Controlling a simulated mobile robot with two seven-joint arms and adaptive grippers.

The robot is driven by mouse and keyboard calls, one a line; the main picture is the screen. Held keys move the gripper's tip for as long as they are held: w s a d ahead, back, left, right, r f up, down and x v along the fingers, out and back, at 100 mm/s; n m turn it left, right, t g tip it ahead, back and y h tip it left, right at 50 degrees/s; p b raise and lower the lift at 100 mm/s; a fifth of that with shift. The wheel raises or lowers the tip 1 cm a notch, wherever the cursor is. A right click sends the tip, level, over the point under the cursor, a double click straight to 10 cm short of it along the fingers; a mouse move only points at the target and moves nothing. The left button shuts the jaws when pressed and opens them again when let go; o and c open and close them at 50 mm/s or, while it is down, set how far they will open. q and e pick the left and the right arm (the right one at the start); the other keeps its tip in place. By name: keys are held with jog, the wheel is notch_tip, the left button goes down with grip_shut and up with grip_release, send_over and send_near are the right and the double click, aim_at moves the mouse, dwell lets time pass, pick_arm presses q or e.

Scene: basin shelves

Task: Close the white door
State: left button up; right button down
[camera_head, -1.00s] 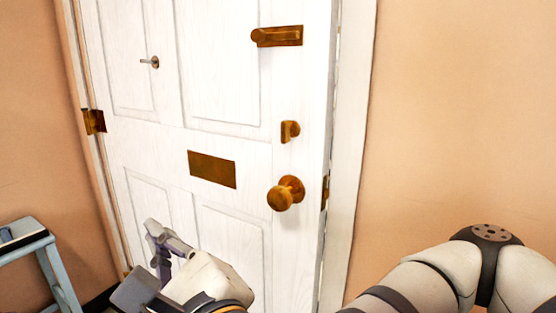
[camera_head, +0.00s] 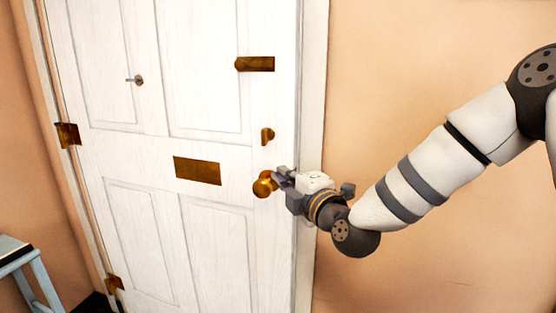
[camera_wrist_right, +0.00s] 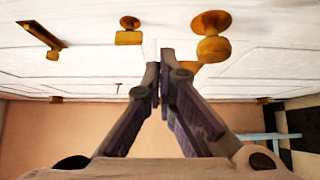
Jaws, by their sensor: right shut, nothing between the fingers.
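The white door (camera_head: 150,215) fills the left and middle of the head view. It looks flush or nearly flush with its frame; a small gap at the right edge cannot be told. Its round brass knob (camera_head: 264,184) is near that edge and also shows in the right wrist view (camera_wrist_right: 213,47). My right gripper (camera_head: 279,178) is at the door's right edge, beside the knob, and partly overlaps it in the head view. In the wrist view its fingers (camera_wrist_right: 163,75) meet at the tips with nothing between them. Whether they touch the door is unclear. My left gripper is out of view.
Brass hinges (camera_head: 67,135) are on the door's left side. A brass latch (camera_head: 255,64), a small lock (camera_head: 267,136) and a brass plate (camera_head: 197,170) are on its face. A light-blue stool (camera_head: 30,275) stands lower left. The right wall (camera_head: 420,90) is bare.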

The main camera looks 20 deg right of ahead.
aim_at(281, 154)
jog(key=w, duration=0.3)
jog(key=w+b, duration=0.1)
jog(key=w, duration=0.2)
jog(key=w+d, duration=0.1)
jog(key=w, duration=0.2)
jog(key=shift+f+b, duration=0.25)
jog(key=shift+b, duration=0.05)
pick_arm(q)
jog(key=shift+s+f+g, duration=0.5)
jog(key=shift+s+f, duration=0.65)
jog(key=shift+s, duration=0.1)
pick_arm(e)
jog(key=shift+w+d+r, duration=0.1)
jog(key=shift+w+r, duration=0.1)
jog(key=shift+r, duration=0.05)
jog(key=w+d, duration=0.1)
jog(key=w+f+b, duration=0.1)
jog(key=w, duration=0.1)
jog(key=shift+d+b, duration=0.3)
jog(key=shift+d, duration=0.1)
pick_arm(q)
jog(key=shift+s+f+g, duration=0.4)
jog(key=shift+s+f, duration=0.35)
pick_arm(e)
jog(key=shift+r, duration=0.45)
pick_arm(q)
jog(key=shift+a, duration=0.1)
